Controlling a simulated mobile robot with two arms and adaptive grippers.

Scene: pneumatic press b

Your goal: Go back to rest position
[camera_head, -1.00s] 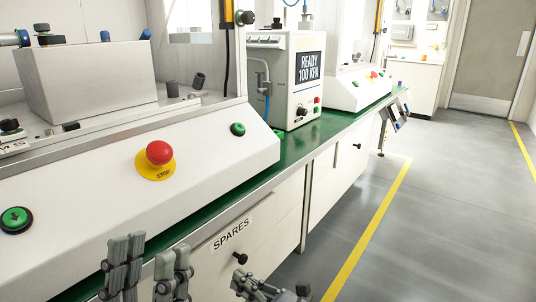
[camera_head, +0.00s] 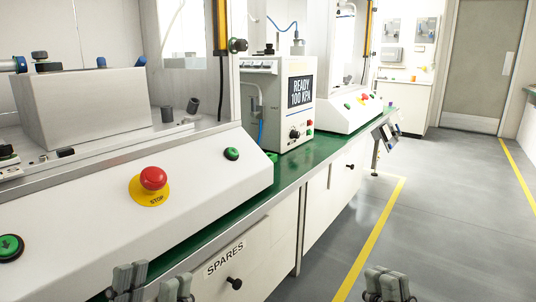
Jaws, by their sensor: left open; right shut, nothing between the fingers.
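My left gripper (camera_head: 151,284) is at the bottom edge of the head view, in front of the bench and left of the drawer marked SPARES (camera_head: 226,262). Its two grey fingers stand apart with nothing between them. My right gripper (camera_head: 388,284) is at the bottom, over the grey floor and right of the yellow floor line. Its fingers are close together and it holds nothing. Both arms are mostly cut off below the frame.
A press with a red stop button (camera_head: 153,180) and green buttons (camera_head: 231,154) stands on the green bench (camera_head: 310,150). A box unit reading READY 100 KPA (camera_head: 299,92) stands behind it. Black drawer knobs (camera_head: 234,283) jut out. The floor (camera_head: 455,220) at right is clear.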

